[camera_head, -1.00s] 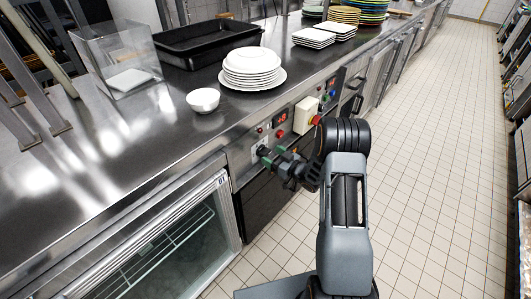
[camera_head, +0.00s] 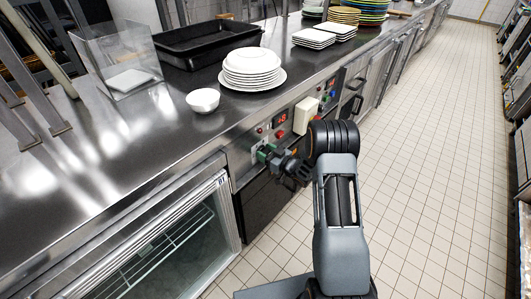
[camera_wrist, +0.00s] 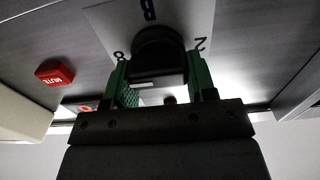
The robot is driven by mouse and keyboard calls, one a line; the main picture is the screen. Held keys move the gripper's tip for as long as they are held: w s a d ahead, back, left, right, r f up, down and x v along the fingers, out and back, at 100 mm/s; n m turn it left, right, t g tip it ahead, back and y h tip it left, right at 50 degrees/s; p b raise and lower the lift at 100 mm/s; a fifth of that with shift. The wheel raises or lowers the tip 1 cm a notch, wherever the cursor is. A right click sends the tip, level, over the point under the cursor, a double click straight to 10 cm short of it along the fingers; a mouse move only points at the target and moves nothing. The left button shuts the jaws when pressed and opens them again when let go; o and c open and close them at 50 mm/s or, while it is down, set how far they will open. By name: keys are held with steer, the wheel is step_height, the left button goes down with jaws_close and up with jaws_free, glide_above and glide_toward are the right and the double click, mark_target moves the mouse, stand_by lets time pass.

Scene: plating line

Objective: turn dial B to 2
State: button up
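Dial B (camera_wrist: 158,45) is a round black knob on a pale plate, seen close up in the wrist view. A blue letter B (camera_wrist: 148,10) stands above it, with an 8 (camera_wrist: 119,56) at its left and a 2 (camera_wrist: 200,45) at its right. My gripper (camera_wrist: 160,82) has its green finger pads on either side of the knob. I cannot tell whether both pads press on it. A short white mark shows on the knob's near side; the gripper body hides what is below. In the head view my gripper (camera_head: 266,152) is at the control panel.
A red MUTE button (camera_wrist: 55,72) is left of the dial. The panel carries a red display (camera_head: 281,118) and a cream box (camera_head: 305,115). A white bowl (camera_head: 203,100) and stacked plates (camera_head: 252,70) stand on the counter above. The tiled floor at right is clear.

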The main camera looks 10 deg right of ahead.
steer(key=c, duration=0.4)
steer(key=shift+f, duration=0.1)
